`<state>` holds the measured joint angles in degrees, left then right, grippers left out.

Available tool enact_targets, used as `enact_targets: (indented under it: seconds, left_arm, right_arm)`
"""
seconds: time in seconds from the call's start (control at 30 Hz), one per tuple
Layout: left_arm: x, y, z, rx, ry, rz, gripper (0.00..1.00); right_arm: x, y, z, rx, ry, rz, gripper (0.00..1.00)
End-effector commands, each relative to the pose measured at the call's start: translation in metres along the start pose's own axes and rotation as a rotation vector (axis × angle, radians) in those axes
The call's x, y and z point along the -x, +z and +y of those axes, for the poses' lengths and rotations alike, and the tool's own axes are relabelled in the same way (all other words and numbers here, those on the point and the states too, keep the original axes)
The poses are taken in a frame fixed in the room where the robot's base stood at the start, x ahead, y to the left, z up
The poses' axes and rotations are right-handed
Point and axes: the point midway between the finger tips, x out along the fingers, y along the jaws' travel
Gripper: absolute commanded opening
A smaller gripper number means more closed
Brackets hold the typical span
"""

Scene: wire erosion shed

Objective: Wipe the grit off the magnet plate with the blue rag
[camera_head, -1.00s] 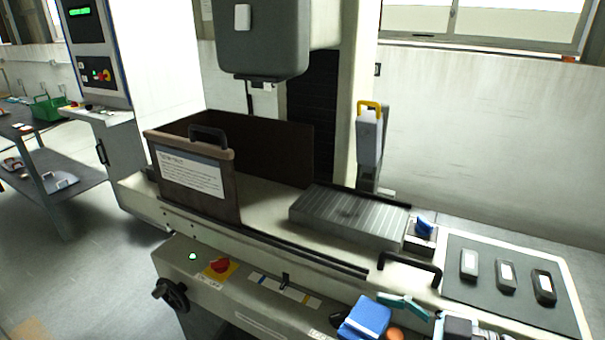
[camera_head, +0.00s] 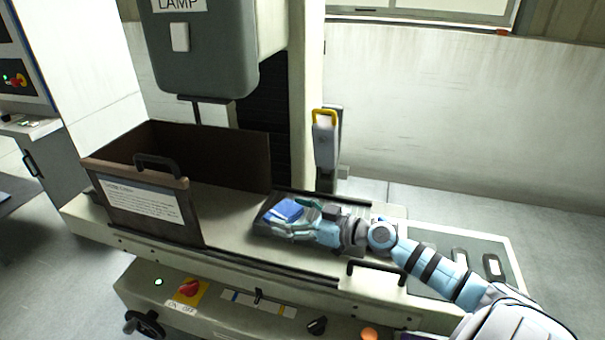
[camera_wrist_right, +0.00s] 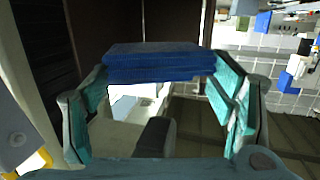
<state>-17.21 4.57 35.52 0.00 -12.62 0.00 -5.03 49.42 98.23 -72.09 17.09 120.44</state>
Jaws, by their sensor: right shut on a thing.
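The magnet plate (camera_head: 261,226) lies on the machine bed in the head view. My right arm and gripper cover much of its top. My right gripper (camera_head: 290,218) is shut on the folded blue rag (camera_head: 284,209), which is over the left part of the plate. I cannot tell whether the rag touches the plate. In the right wrist view the rag (camera_wrist_right: 160,62) spans the teal fingers of the gripper (camera_wrist_right: 160,85). No grit can be made out. My left gripper is not in view.
An open brown guard box (camera_head: 140,208) with a handle stands left of the plate. The grey machine head (camera_head: 205,60) hangs above and behind. A yellow-handled grey unit (camera_head: 325,140) stands behind the plate. A black bar handle (camera_head: 376,268) is at the front edge.

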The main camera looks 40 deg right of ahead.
Motion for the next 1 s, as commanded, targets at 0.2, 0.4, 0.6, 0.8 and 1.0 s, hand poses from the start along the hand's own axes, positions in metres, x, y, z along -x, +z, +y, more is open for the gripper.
enact_targets:
  seconds: [0.2, 0.4, 0.6, 0.8, 1.0]
  left_arm:
    - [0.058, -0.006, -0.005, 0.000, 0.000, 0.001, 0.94]
    - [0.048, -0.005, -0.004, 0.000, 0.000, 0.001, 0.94]
    - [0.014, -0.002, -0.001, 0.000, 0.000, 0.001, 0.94]
    - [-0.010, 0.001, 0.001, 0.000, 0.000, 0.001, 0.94]
    - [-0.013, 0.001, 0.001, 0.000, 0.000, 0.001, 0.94]
  right_arm:
    - [-0.007, -0.013, 0.066, -0.038, 0.213, 0.003, 0.53]
    - [-0.010, 0.007, 0.077, -0.038, 0.253, 0.002, 0.53]
    - [-0.015, 0.038, 0.077, -0.037, 0.251, 0.002, 0.53]
    - [-0.017, 0.058, 0.077, -0.038, 0.251, 0.002, 0.53]
    - [-0.018, 0.060, 0.077, -0.037, 0.251, 0.002, 0.53]
